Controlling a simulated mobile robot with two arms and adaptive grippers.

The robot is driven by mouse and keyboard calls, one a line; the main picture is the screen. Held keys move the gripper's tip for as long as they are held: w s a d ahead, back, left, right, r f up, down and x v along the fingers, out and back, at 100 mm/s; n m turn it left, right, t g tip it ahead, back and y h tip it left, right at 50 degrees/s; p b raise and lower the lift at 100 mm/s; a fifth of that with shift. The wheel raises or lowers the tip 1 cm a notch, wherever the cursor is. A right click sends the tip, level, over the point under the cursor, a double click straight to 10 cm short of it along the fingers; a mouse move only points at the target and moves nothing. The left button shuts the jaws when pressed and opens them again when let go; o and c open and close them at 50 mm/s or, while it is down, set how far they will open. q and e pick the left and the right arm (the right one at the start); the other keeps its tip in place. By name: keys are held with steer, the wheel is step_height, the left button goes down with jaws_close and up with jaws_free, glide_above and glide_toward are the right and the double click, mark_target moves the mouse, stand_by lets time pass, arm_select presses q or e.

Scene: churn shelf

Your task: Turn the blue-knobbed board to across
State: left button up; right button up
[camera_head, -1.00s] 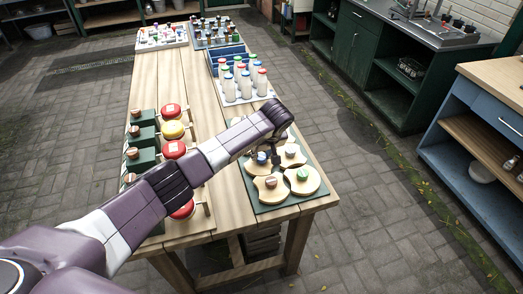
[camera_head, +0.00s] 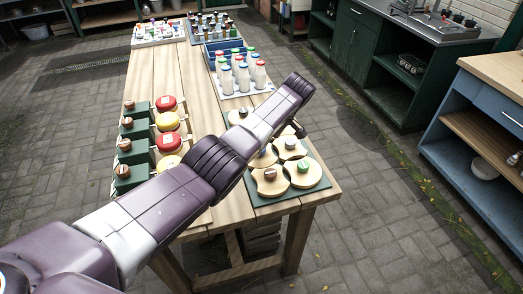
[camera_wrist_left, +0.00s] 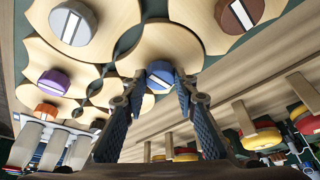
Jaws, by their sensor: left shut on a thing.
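The blue knob (camera_wrist_left: 160,75) with a white stripe sits on a pale wooden board (camera_wrist_left: 150,45) with scooped edges. In the wrist view my left gripper (camera_wrist_left: 158,84) has its fingers on both sides of this knob and is shut on it. In the head view my left forearm hides most of that board, and the fingertips are hidden. How far the blue-knobbed board is turned is hard to tell. My right gripper is not in view.
The boards lie on a dark green panel (camera_head: 318,184) at the table's near right corner. Red and yellow round pieces (camera_head: 167,122) stand in a row to the left. Bottles (camera_head: 243,76) stand in a tray behind. Paved floor is free to the right.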

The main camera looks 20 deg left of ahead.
arm_select(q)
steer(key=shift+r, duration=0.1)
stand_by(0.5)
steer(key=o, duration=1.2)
steer(key=shift+c, duration=0.2)
steer(key=w+v, duration=0.1)
steer(key=v, duration=1.1)
steer(key=shift+s, duration=0.4)
